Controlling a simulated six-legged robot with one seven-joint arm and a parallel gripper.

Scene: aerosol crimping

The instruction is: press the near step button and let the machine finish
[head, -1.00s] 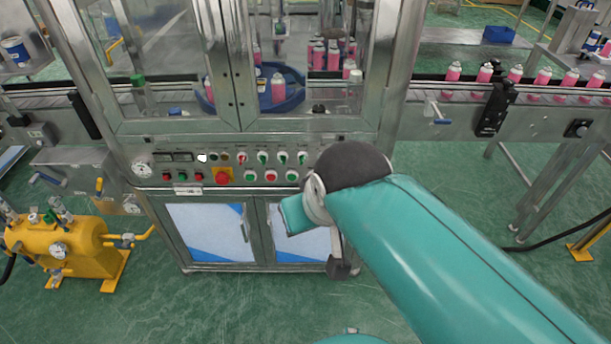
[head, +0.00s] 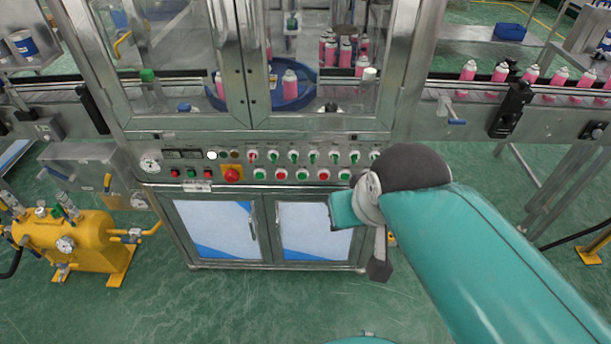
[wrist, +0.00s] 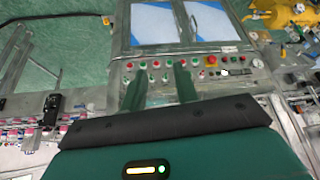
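The machine's control panel (head: 250,160) faces me below the glazed cabinet. Its lower row has round green and red buttons, among them a green button (head: 260,174) and a red button (head: 281,174). I cannot read which one is the near step button. A white lamp (head: 212,155) glows beside small displays. A red mushroom button (head: 232,174) sits on a yellow plate. In the wrist view, my gripper (wrist: 160,77) has two fingers spread apart with nothing between them. They point at the button rows (wrist: 155,64); contact is not visible. My arm hides the panel's right end in the head view.
Pink cans (head: 500,75) stand on the conveyor at right. More cans are behind the glass, with a blue round tray (head: 262,95). A yellow tank (head: 85,245) stands at lower left. Green floor (head: 240,310) is free before the lower cabinet doors (head: 318,228).

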